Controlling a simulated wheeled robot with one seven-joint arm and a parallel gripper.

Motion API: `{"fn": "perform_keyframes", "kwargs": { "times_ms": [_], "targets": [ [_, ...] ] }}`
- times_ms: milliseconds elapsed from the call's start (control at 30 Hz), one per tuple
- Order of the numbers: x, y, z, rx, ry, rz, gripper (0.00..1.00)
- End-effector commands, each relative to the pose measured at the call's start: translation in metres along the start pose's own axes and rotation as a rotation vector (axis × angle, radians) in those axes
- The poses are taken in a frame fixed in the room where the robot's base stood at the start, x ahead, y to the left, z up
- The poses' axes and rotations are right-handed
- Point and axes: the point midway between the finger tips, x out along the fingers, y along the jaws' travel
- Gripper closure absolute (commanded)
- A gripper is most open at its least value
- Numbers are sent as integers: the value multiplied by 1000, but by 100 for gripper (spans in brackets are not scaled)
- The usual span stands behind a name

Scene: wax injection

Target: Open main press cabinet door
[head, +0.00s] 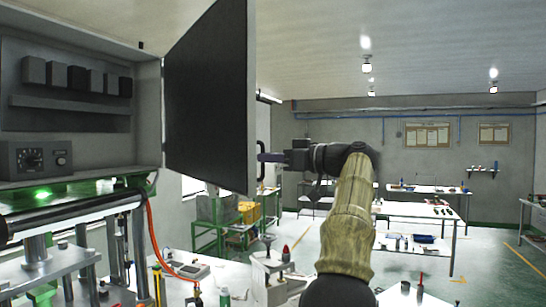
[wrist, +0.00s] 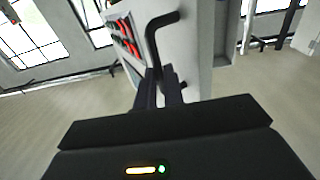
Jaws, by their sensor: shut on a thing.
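The main press cabinet (head: 75,62) is at the left of the head view, with its inside in plain sight. Its door (head: 208,95) stands swung out from the hinge side, dark inner face towards the head camera. A black bar handle (head: 262,143) is on the door's far side. It also shows in the wrist view (wrist: 152,42), on the pale door face (wrist: 202,60). My gripper (head: 268,157) is shut on the handle; its fingers (wrist: 160,88) close around the lower part of the bar. The exact finger contact is partly hidden.
Inside the cabinet are dark blocks and a control unit with a dial (head: 38,157). Below is press machinery with a roller (head: 70,213) and an orange hose (head: 155,240). Worktables (head: 415,208) stand at the back right, with open floor (head: 495,250) around them.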

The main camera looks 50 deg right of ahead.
Motion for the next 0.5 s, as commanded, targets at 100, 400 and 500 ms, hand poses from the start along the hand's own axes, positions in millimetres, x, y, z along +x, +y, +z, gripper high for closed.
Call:
{"fn": "perform_keyframes", "kwargs": {
  "times_ms": [100, 400, 500],
  "targets": [
    [3, 0, -2, 2, 6, -1, 88],
    [0, 1, -1, 1, 2, 3, 68],
    [-1, 1, 0, 1, 1, 4, 68]
  ]
}}
